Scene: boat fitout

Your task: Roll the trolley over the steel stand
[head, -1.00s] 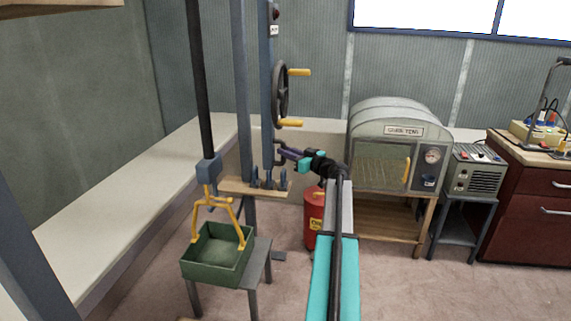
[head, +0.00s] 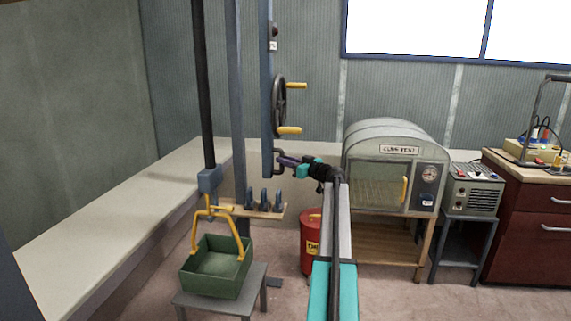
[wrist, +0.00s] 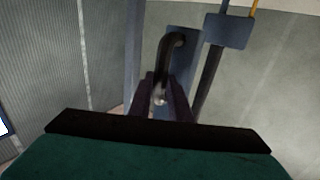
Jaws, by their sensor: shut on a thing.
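My gripper (head: 285,160) is shut on a dark bent handle (head: 277,170) at the lower end of a blue-grey upright. The wrist view shows the handle (wrist: 172,52) between the dark fingers. To the left, a grey-blue block (head: 210,180) hangs on a dark vertical pole, with a yellow bail (head: 240,241) below it holding a green open bin (head: 215,290). The bin is over the grey steel stand (head: 257,285); I cannot tell whether it touches the top. The trolley at the upper end of the pole is out of view.
A handwheel (head: 280,103) with yellow grips is on the upright above my gripper. A wooden rack (head: 275,212) with dark hooks sits beside the bin. A red drum (head: 311,245), an oven (head: 395,150) and a red cabinet (head: 525,225) stand to the right.

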